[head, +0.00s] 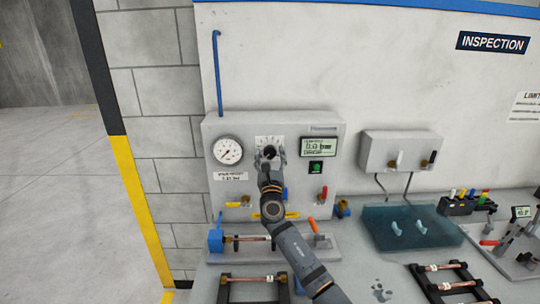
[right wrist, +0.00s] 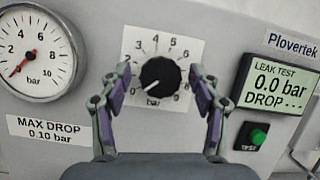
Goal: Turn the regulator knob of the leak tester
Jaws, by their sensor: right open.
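The leak tester (head: 325,191) is a light grey panel on the wall side of the bench. Its black regulator knob (right wrist: 160,76) sits on a white dial plate numbered in bar, its white mark pointing to the lower left near 0. My right gripper (right wrist: 160,85) is open, with one finger on each side of the knob and visible gaps to it. In the head view, my right gripper (head: 269,160) is in front of the panel and partly hides the knob. The tester's screen (right wrist: 280,84) reads 0.0 bar. My left gripper is not in view.
A round pressure gauge (right wrist: 28,50) is left of the knob, its needle near 0. A green button (right wrist: 258,135) is below the screen. Colored valve levers (head: 292,214) and a tube fixture (head: 245,238) are below. A teal tray (head: 380,235) is on the right.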

